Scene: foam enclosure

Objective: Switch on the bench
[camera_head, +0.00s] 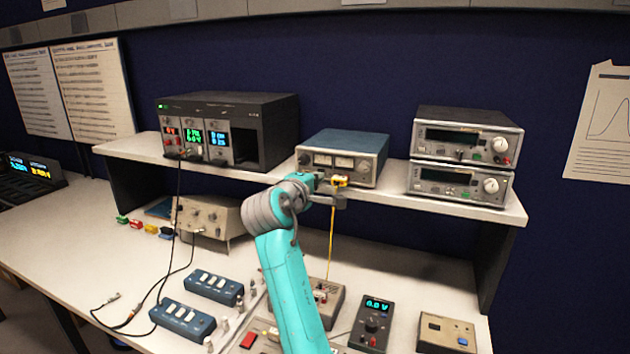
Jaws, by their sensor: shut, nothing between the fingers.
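The bench (55,235) is a white worktop with a raised shelf (395,195) carrying instruments. A black rack unit (265,125) at the shelf's left has lit red, green and blue displays. A blue-topped unit (345,143) with two analogue meters stands mid-shelf. Two stacked silver units (465,137) at the right have dark screens. My gripper (338,194) is shut and appears empty, in front of the blue-topped unit's lower front. Whether it touches that unit cannot be told. My wrist hides part of the shelf edge, and my teal arm hides part of the worktop.
A yellow lead (331,240) hangs beside my gripper to a small box (326,298). Two blue switch strips (213,286) and black leads (178,215) lie left. A handheld meter (373,318) with a lit display and a beige box (447,331) stand right.

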